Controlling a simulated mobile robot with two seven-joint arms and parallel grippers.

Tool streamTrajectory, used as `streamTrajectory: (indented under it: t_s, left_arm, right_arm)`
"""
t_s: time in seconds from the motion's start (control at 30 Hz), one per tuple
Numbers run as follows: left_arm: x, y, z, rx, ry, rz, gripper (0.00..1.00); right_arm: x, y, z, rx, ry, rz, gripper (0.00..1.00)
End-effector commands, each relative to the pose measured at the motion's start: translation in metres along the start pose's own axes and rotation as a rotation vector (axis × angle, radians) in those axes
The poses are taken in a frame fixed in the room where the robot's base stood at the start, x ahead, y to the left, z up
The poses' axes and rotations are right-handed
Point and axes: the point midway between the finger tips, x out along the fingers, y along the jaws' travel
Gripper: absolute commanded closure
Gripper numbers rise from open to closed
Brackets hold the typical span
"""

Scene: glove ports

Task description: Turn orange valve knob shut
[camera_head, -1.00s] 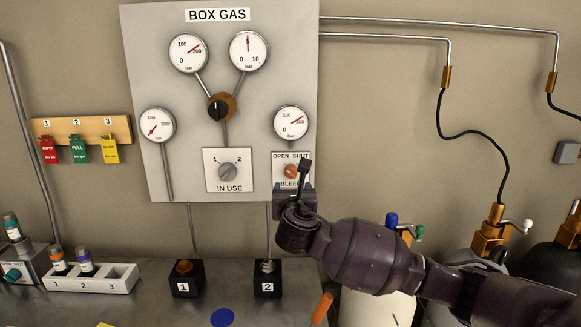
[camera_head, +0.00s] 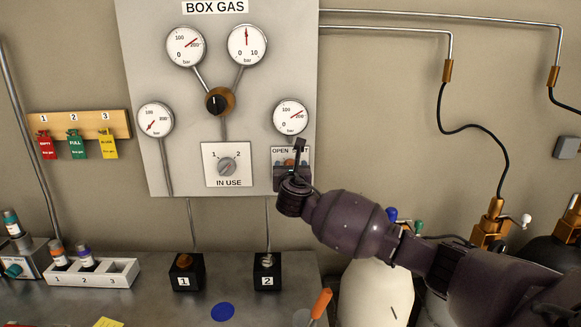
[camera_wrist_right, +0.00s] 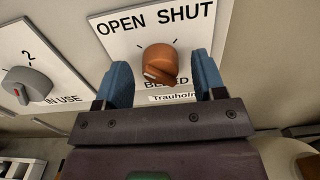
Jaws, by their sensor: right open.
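The orange valve knob (camera_wrist_right: 159,63) sits on a white plate (camera_wrist_right: 120,45) marked OPEN on the left and SHUT on the right. In the head view only the top of the knob (camera_head: 289,162) shows; my right gripper (camera_head: 292,172) and wrist cover the rest. My left gripper is not in view.
The grey IN USE selector (camera_wrist_right: 28,86) is left of the knob on the panel (camera_head: 180,130). Gauges (camera_head: 290,117) sit above. Black blocks 1 (camera_head: 187,272) and 2 (camera_head: 267,272) stand on the bench below. Gas cylinders (camera_head: 375,290) stand at right.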

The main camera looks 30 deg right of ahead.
Motion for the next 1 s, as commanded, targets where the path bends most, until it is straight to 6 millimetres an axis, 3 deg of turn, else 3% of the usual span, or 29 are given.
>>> streamTrajectory:
  t_s: [0.43,0.73,1.0]
  left_arm:
    - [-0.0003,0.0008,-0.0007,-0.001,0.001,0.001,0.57]
    - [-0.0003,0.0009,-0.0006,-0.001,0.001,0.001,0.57]
    - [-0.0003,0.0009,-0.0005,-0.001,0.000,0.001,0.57]
  right_arm:
    - [0.0068,0.0002,-0.0002,0.000,0.000,0.001,0.38]
    - [0.0067,0.0001,-0.0002,0.000,0.000,0.001,0.84]
    - [0.0066,0.0001,-0.0005,0.028,0.001,0.001,0.84]
